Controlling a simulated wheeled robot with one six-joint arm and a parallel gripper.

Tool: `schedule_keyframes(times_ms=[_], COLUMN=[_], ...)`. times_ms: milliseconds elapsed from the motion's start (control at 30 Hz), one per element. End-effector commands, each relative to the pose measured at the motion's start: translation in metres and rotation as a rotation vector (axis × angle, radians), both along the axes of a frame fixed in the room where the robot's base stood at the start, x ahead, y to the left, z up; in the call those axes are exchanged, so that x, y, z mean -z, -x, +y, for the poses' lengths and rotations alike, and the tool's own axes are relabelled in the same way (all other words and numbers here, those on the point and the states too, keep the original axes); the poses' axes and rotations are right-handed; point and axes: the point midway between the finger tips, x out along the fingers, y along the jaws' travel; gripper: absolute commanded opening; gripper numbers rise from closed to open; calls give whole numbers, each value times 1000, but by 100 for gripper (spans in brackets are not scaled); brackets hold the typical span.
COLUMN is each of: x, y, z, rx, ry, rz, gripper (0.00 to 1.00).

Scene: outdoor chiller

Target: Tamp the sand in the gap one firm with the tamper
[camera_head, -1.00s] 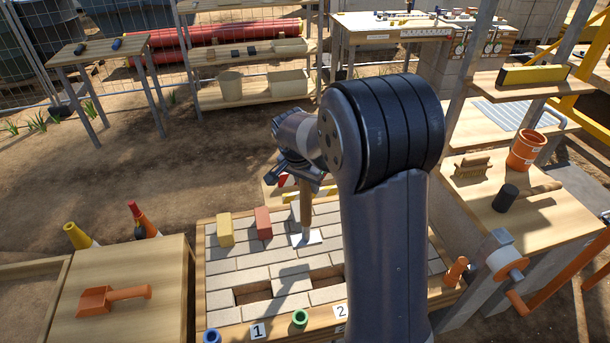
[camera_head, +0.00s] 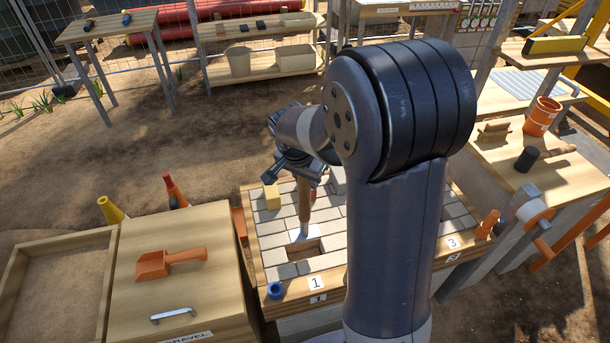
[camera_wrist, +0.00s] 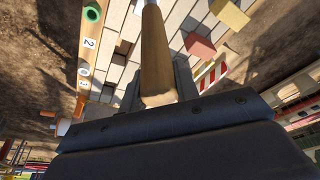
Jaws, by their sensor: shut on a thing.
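My gripper (camera_head: 304,178) is shut on the tamper's wooden handle (camera_head: 305,205) and holds it roughly upright over the paving. The tamper's pale flat plate (camera_head: 302,235) is just behind gap one (camera_head: 308,252) in the head view; I cannot tell whether it touches the bricks. Gap one is a brown recess behind the number 1 label (camera_head: 316,283); how firm its sand is cannot be told. In the wrist view the handle (camera_wrist: 156,50) runs up from between the fingers, and the plate is mostly out of frame.
A blue ring (camera_head: 275,290) sits on the frame's front edge. A yellow block (camera_head: 271,196) stands at the back of the paving. The wrist view shows a red block (camera_wrist: 199,46) and a green ring (camera_wrist: 92,13). An orange scoop (camera_head: 168,262) lies on the gravel box's lid at left.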

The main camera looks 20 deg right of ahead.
Motion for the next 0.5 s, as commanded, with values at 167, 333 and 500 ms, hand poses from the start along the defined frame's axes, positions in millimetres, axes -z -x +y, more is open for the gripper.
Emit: schedule_keyframes(times_ms=[167,333,500], x=[-2,-2,6], y=[-1,-1,-1], z=[0,0,0], rx=[0,0,-1], ry=[0,0,0], rz=[-6,-6,-4], gripper=[0,0,0])
